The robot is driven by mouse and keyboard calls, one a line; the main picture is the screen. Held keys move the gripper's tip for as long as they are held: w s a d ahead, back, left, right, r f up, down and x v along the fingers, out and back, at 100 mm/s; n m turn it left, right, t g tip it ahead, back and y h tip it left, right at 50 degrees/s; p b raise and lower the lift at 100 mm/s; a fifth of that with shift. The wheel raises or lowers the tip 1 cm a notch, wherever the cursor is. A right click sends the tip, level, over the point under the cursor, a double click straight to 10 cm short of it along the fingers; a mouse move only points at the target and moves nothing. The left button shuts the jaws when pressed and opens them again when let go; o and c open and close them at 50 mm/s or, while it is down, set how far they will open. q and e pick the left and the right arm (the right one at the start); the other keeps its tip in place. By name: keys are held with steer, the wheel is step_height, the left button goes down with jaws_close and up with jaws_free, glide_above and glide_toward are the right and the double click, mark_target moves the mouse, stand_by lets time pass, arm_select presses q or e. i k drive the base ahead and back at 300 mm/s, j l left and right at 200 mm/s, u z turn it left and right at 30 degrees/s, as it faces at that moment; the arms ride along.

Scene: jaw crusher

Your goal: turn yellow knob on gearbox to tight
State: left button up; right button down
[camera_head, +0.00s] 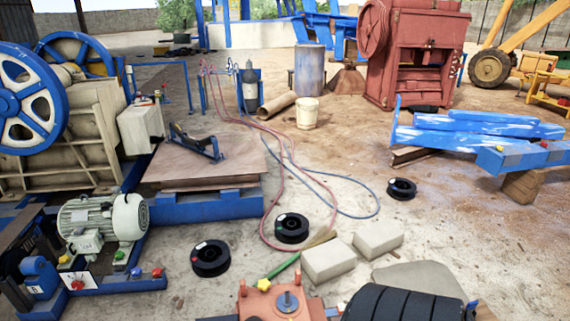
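An orange-red box (262,304), which looks like a gearbox, is cut off by the bottom edge of the head view. A grey round fitting (288,301) sits on its top. Another small yellow knob (64,259) is beside the grey-green motor (104,218) at the lower left. Neither of my grippers is in view.
Black spools (210,258) (292,228) (401,189), pale blocks (328,259) (378,239) and a green-handled brush (283,266) lie on the ground. A large black ribbed object (402,303) is right of the orange-red box. Hoses (275,180) cross the middle ground.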

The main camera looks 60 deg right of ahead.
mark_target(264, 284)
steer(key=z, duration=1.85)
